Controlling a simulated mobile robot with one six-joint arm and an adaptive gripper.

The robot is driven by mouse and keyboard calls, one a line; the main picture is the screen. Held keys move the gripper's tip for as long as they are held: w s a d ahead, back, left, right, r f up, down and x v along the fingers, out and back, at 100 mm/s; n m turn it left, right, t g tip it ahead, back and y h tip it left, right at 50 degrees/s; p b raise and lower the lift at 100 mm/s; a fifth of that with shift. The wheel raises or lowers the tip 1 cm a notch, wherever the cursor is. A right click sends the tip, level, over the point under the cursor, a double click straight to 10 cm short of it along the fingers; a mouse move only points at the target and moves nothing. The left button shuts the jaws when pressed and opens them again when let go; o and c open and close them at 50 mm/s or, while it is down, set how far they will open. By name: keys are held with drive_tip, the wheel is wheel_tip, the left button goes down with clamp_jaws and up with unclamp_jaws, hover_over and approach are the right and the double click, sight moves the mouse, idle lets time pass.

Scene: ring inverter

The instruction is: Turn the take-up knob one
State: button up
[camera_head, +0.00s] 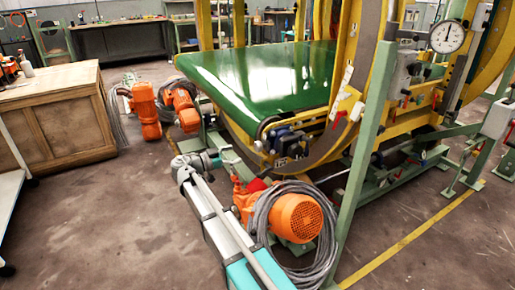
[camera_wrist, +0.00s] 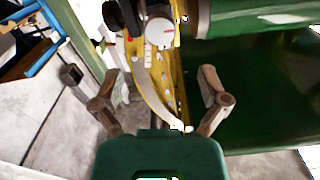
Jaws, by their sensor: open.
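The green conveyor belt (camera_head: 265,75) lies inside the yellow ring frame. A dark blue and black block (camera_head: 287,141) sits at its near right corner by the roller end. I cannot tell for sure which part is take-up knob one. In the wrist view, a white round face (camera_wrist: 159,32) with a red mark sits beside dark round parts (camera_wrist: 112,16) at the top. My gripper (camera_wrist: 161,86) is open, its two fingers apart with nothing between them. In the head view my gripper (camera_head: 228,156) is left of the block, apart from it.
An orange motor (camera_head: 298,217) with grey cable coils stands below the block. A green post (camera_head: 362,145) rises to its right, with a dial gauge (camera_head: 447,37) beyond. More orange motors (camera_head: 145,108) lie left of the belt.

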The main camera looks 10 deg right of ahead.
sight(256, 147)
drive_tip(key=x, duration=0.9)
drive_tip(key=shift+d, duration=0.15)
drive_tip(key=c, duration=1.2)
drive_tip(key=shift+o, duration=0.2)
drive_tip(key=shift+n, duration=0.4)
